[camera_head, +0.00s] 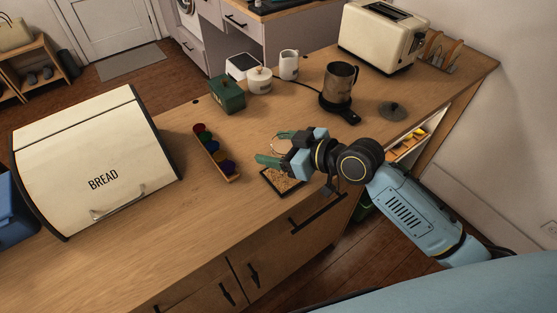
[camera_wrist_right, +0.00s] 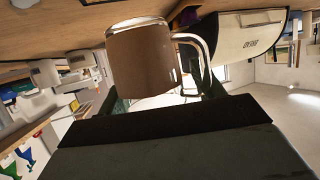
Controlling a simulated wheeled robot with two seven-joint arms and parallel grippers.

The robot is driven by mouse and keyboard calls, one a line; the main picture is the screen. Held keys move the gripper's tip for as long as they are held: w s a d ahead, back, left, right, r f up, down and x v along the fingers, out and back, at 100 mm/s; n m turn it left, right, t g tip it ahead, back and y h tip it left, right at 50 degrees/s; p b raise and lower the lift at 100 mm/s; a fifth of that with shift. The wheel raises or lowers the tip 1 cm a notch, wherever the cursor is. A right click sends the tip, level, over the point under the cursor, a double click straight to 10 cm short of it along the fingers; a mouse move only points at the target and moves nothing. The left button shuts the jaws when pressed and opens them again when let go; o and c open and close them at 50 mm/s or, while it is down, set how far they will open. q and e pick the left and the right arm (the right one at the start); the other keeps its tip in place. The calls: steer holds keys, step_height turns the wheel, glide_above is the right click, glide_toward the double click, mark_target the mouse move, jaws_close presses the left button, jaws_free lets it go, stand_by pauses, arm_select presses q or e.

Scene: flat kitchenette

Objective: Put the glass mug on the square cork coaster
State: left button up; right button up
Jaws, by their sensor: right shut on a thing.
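My right gripper (camera_head: 276,147) is over the counter, its green fingers shut on the glass mug (camera_wrist_right: 140,62). In the right wrist view the mug is clear, with the counter's brown showing through, and its handle (camera_wrist_right: 197,45) points right. In the head view the mug (camera_head: 275,148) shows only as faint pale outlines between the fingers. The square cork coaster (camera_head: 284,181) has a dark border and lies near the counter's front edge, just below the gripper in the picture and partly hidden by it. I cannot tell the mug's height above the counter. My left gripper is not in view.
A tray of coloured pods (camera_head: 213,155) lies left of the gripper. The bread bin (camera_head: 95,160) stands further left. Behind are a green box (camera_head: 227,95), a lidded pot (camera_head: 259,80) and a white jug (camera_head: 289,64). A dark kettle (camera_head: 339,83) and toaster (camera_head: 383,35) stand back right.

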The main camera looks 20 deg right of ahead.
steer(key=shift+f+b, duration=0.3)
steer(key=shift+f, duration=1.65)
steer(key=shift+f, duration=0.1)
steer(key=o, duration=1.1)
steer(key=shift+v, duration=6.05)
